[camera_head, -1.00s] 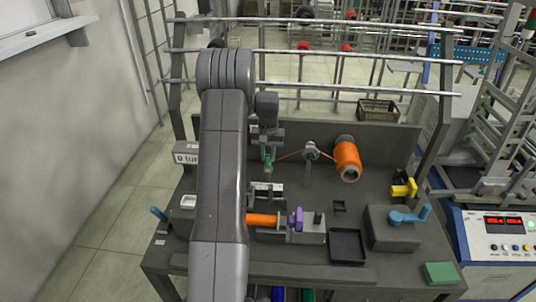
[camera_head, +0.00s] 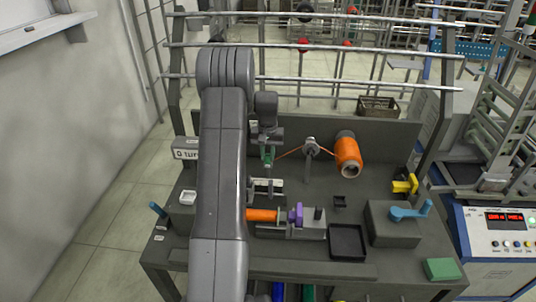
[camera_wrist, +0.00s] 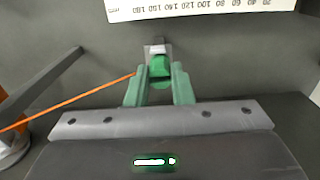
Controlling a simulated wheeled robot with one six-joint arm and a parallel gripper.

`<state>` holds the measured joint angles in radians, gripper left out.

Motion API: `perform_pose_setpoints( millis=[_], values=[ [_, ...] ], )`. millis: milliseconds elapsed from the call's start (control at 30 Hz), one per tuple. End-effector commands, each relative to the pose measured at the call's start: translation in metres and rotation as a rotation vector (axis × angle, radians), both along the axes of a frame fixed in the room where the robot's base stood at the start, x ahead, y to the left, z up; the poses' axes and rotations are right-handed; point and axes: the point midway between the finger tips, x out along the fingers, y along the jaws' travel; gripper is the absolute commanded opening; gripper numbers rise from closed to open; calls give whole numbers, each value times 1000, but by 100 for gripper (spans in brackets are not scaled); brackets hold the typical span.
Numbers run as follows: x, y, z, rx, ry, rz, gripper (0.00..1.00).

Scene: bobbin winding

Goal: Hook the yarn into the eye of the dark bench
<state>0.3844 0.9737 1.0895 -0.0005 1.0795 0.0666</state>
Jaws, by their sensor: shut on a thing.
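My gripper (camera_wrist: 160,90) has green fingers and is shut on a small green piece (camera_wrist: 161,68) at the end of the orange yarn (camera_wrist: 70,102). In the head view my gripper (camera_head: 267,160) is above the back left of the dark bench (camera_head: 290,262). The yarn (camera_head: 289,153) runs taut from it to a round grey guide on a post (camera_head: 311,148), then to an orange yarn cone (camera_head: 347,152). I cannot tell for certain which part is the eye. A small grey metal part (camera_wrist: 156,49) shows just beyond the fingertips in the wrist view.
A white scale (camera_wrist: 200,8) lies beyond the gripper. An orange bobbin (camera_head: 262,215) with a purple knob (camera_head: 297,214) sits on the bench. A black tray (camera_head: 347,256), a blue crank (camera_head: 411,211) and a yellow part (camera_head: 405,184) stand to the right.

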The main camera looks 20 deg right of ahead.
Motion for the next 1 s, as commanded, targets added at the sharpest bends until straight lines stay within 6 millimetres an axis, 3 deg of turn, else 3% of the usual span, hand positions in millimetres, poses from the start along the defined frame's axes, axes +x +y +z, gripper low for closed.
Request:
perform_pose_setpoints(
  millis=[1000],
  values=[
    [21,44,3,0,-1,2,2]
  ],
)
